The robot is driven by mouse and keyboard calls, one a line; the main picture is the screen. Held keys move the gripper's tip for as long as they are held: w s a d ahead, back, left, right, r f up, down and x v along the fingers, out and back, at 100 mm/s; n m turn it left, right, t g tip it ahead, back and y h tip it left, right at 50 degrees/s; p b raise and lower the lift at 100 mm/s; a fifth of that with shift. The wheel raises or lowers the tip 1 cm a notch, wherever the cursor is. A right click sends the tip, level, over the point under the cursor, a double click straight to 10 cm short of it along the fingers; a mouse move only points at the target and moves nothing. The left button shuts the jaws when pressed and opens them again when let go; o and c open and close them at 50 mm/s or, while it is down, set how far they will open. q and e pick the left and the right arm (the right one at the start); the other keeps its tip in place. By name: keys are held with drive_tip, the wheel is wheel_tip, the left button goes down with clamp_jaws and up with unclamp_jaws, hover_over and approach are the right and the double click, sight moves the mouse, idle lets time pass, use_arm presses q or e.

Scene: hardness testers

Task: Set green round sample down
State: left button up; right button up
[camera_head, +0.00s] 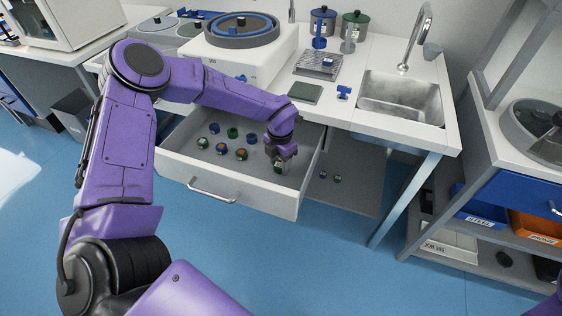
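My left gripper (283,161) reaches down into the open drawer (243,199) at its front right, with its fingertips pointing down. A small dark green round sample (280,168) shows right at the fingertips, low in the drawer. The view is too small to tell whether the fingers grip it or whether it touches the drawer floor. Several other small round samples, among them a green one (232,132), a blue one (214,128) and another green one (202,143), stand in the drawer to the left of the gripper. My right gripper is not in view.
Drawer floor left of the samples is free.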

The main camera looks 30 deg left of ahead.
sight(280, 164)
use_arm(q)
drive_tip(key=shift+o, duration=0.8)
drive_tip(key=shift+r, duration=0.15)
wheel_tip(280, 164, up, 12)
drive_tip(key=shift+p, duration=0.45)
